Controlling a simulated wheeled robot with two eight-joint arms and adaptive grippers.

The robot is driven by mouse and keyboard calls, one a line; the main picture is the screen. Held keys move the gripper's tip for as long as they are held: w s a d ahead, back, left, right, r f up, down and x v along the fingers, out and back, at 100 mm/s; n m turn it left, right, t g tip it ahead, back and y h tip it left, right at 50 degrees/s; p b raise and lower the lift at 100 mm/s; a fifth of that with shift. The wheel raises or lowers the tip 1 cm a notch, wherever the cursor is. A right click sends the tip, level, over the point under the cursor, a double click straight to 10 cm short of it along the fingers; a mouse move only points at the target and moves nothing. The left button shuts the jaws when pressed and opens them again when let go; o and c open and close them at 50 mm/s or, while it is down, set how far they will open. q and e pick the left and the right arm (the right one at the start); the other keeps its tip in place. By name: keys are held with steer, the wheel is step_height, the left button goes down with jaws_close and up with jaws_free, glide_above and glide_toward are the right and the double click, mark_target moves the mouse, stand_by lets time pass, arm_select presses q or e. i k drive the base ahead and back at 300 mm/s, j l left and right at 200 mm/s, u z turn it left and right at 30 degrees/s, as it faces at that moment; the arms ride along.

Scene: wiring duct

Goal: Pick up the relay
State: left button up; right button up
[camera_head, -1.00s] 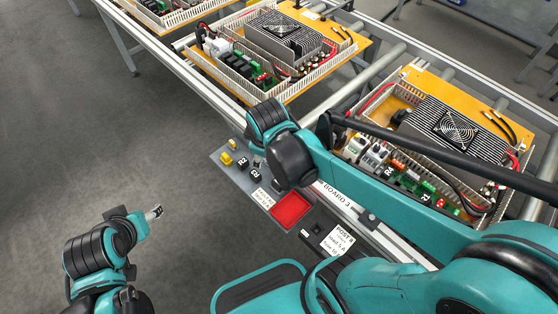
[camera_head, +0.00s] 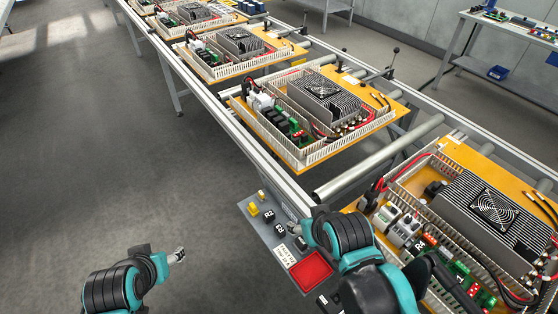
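Two small black relays, the upper one marked R3 (camera_head: 268,215) and the lower one R2 (camera_head: 280,230), stand on a grey tray (camera_head: 254,233) beside the conveyor. My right gripper (camera_head: 293,229) is just right of the lower relay, above the tray, partly hidden by its own arm; whether it touches a relay cannot be told. My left gripper (camera_head: 179,255) is over the floor at the lower left, away from the tray, too small to tell its opening.
Yellow parts (camera_head: 254,209) sit at the tray's upper end, a red bin (camera_head: 310,271) at its lower end. A board with wiring ducts (camera_head: 450,147) lies on the conveyor at right; another (camera_head: 297,160) lies further back. The floor at left is clear.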

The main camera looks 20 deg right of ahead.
mark_target(270, 215)
steer(key=k+z, duration=0.2)
steer(key=z, duration=2.15)
steer(key=u, duration=1.95)
steer(key=i+j+z, duration=0.25)
steer(key=j+z, duration=0.2)
steer(key=j, duration=0.25)
steer(key=i+j+z, duration=0.1)
steer(key=j+z, duration=0.15)
steer(key=j, duration=0.2)
